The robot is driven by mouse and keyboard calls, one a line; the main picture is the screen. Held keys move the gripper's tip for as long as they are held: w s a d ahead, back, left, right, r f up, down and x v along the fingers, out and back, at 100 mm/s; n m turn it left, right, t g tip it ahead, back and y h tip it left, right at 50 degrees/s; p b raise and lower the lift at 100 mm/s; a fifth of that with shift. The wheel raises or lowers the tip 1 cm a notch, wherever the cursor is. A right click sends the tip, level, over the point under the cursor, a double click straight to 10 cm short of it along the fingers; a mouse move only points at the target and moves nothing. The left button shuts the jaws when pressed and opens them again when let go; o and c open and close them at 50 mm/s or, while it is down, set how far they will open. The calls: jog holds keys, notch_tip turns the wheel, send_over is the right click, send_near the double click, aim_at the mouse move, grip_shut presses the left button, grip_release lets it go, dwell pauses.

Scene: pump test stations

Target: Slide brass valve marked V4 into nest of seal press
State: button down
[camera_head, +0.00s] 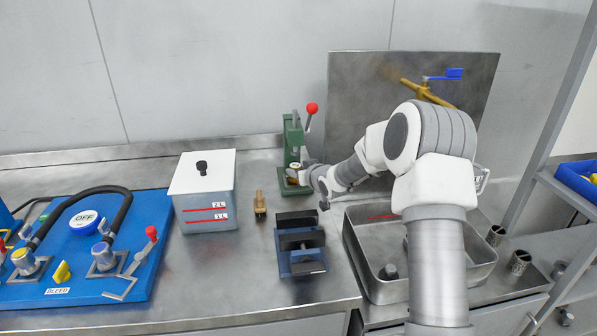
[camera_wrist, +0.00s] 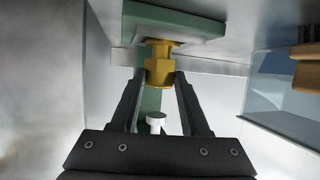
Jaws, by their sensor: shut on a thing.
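The seal press (camera_head: 292,142) is a small green stand with a red-knobbed lever at the back of the steel counter. My gripper (camera_head: 303,177) reaches in at its base from the right. In the wrist view my gripper (camera_wrist: 160,75) is shut on a brass valve (camera_wrist: 159,68) with a hexagonal body. The valve's flanged end is close to the green plate of the press (camera_wrist: 185,22); I cannot tell whether it touches or sits in the nest. The nest is not clearly visible, and no V4 mark is readable. A white round knob (camera_wrist: 155,120) shows between the fingers.
Another brass fitting (camera_head: 259,205) stands on the counter left of the press, beside a lidded tank (camera_head: 207,205). A steel basin (camera_head: 362,262) is at right, a blue pump board (camera_head: 150,262) at left.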

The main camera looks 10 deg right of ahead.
jog(key=shift+r, duration=0.1)
jog(key=shift+c, duration=1.6)
grip_release()
jog(key=shift+s, duration=0.1)
jog(key=s+d+r+m+g+h+p, duration=0.1)
jog(key=s+d+r+h+p, duration=0.1)
jog(key=s+r, duration=0.55)
jog(key=s+d+r+m+g+h+p, duration=0.1)
jog(key=s+r+p, duration=0.3)
jog(key=s, duration=0.7)
jog(key=s+d+r+m+g+h+p, duration=0.1)
jog(key=s+d+r+h, duration=0.1)
jog(key=s+r, duration=0.7)
jog(key=s+a+r+g+p, duration=0.1)
jog(key=s+a+r+g, duration=0.1)
jog(key=s, duration=0.9)
jog(key=s+a+r+g+y+p, duration=0.1)
jog(key=s+r+g+p, duration=0.1)
jog(key=s, duration=0.9)
jog(key=shift+a+y, duration=0.3)
jog(key=shift+a, duration=0.1)
